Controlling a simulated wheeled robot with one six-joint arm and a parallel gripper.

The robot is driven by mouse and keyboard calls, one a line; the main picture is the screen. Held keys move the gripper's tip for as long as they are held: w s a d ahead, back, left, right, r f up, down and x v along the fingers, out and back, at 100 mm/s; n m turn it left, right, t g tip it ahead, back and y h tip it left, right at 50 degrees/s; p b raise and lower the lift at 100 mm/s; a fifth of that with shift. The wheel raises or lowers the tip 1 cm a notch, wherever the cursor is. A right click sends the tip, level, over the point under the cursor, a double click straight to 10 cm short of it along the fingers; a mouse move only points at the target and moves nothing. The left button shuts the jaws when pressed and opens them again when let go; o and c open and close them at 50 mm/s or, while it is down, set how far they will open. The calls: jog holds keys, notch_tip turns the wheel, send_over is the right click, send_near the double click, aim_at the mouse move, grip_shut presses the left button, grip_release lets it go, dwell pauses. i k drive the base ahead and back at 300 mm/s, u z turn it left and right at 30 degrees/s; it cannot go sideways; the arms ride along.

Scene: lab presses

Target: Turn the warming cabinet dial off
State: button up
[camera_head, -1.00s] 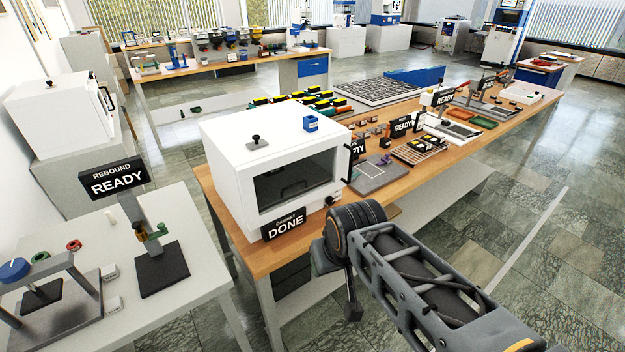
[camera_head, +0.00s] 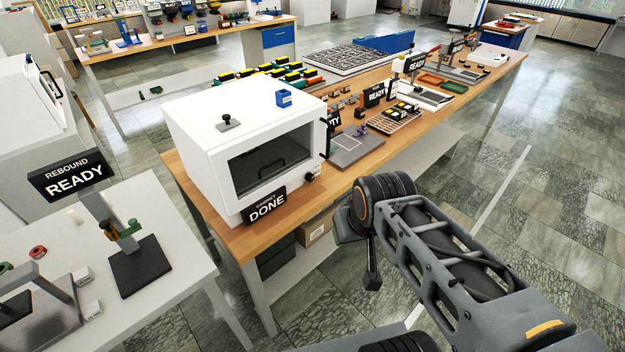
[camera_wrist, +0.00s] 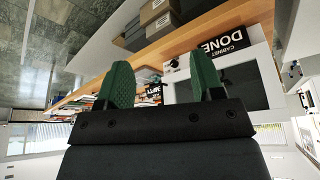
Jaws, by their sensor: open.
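The white warming cabinet (camera_head: 215,150) stands on the near left end of the wooden bench, its dark glass door facing me. Its dial (camera_head: 309,177) is a small black knob low at the right of the front, just right of the DONE sign (camera_head: 265,205). In the wrist view the scene is upside down, and the dial (camera_wrist: 173,64) shows between the fingers beside the sign (camera_wrist: 228,43). My gripper (camera_wrist: 160,62) is open and empty, with green fingers apart from the cabinet. In the head view my arm is right of the cabinet; the fingers are not distinguishable there.
A blue item (camera_head: 284,98) and a black knob (camera_head: 228,122) are on the cabinet's top. A grey pad (camera_head: 355,148) lies right of it on the bench (camera_head: 235,240). The rebound table (camera_head: 175,270) stands left. Floor right of the bench is clear.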

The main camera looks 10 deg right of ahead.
aim_at(310, 177)
jog(key=u, duration=1.1)
jog(key=i, duration=0.35)
jog(key=z, duration=0.45)
